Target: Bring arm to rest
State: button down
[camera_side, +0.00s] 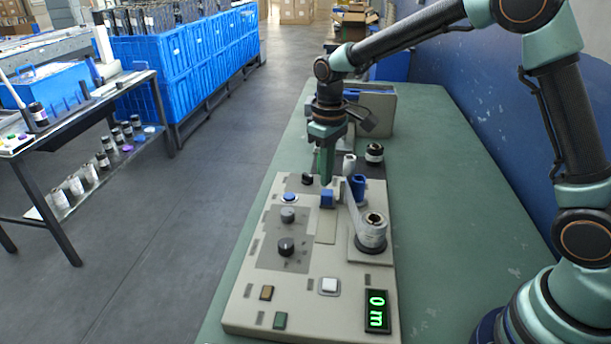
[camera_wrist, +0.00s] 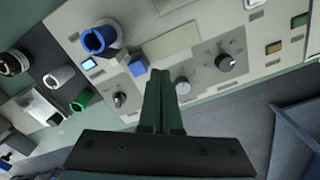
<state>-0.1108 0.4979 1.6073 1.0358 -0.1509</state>
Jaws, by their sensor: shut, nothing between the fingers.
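My gripper (camera_side: 327,181) hangs pointing down above the far part of the grey control panel (camera_side: 245,318). Its two green fingers are together with nothing between them, as the wrist view also shows (camera_wrist: 160,74). A small blue block (camera_side: 327,199) is just below and beside the fingertips in the side view. It also shows left of the fingers in the wrist view (camera_wrist: 138,67). I cannot tell whether the fingertips touch anything. A blue hollow cylinder (camera_side: 358,187) stands to the right of the gripper and also shows in the wrist view (camera_wrist: 95,41).
A green cylinder (camera_wrist: 83,100) stands beyond. The green table (camera_side: 455,190) is clear at right.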

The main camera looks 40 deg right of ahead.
jog(key=shift+r, duration=0.15)
jog(key=s+d+r+m+t, duration=0.1)
jog(key=s+d+r+t, duration=0.1)
jog(key=s+r, duration=0.3)
jog(key=s+d+r+m+t, duration=0.2)
jog(key=s+r, duration=0.4)
jog(key=s, duration=0.6)
jog(key=shift+d+r+t, duration=0.25)
jog(key=shift+d+t, duration=0.25)
jog(key=shift+t, duration=0.3)
